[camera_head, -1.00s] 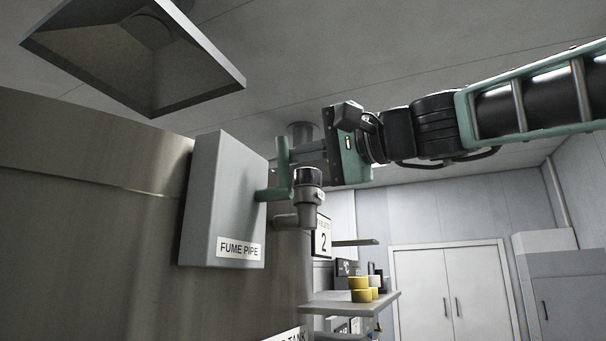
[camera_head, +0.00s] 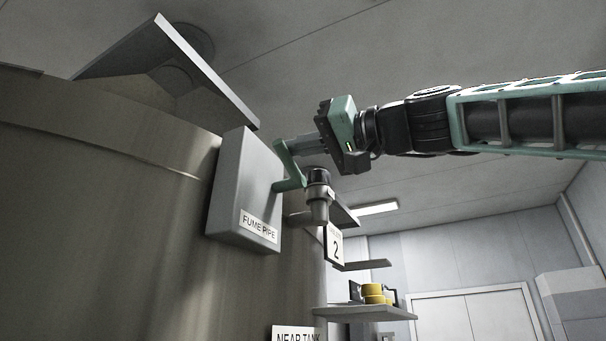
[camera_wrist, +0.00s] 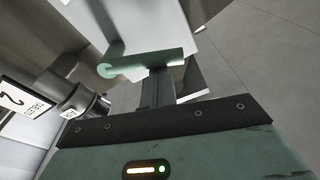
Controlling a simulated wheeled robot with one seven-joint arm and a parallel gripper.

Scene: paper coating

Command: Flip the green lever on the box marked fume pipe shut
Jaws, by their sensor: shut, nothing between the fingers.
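The grey box marked FUME PIPE (camera_head: 240,195) is on the side of a large metal tank. Its green lever (camera_head: 285,163) is on the box's right side and rises from its pivot, its top leaning left. My gripper (camera_head: 296,146) is shut and empty, its fingertips right at the lever's upper part. In the wrist view the lever (camera_wrist: 150,58) crosses just beyond the ends of my closed fingers (camera_wrist: 158,80). They look in contact or nearly so; I cannot tell which. The fingers are beside the lever, not around it.
A dark-capped pipe fitting (camera_head: 318,190) sits just below my gripper, close to the lever; it also shows in the wrist view (camera_wrist: 85,100). A hood (camera_head: 180,75) hangs above the box. A shelf (camera_head: 365,312) with yellow rolls (camera_head: 373,293) is lower right.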

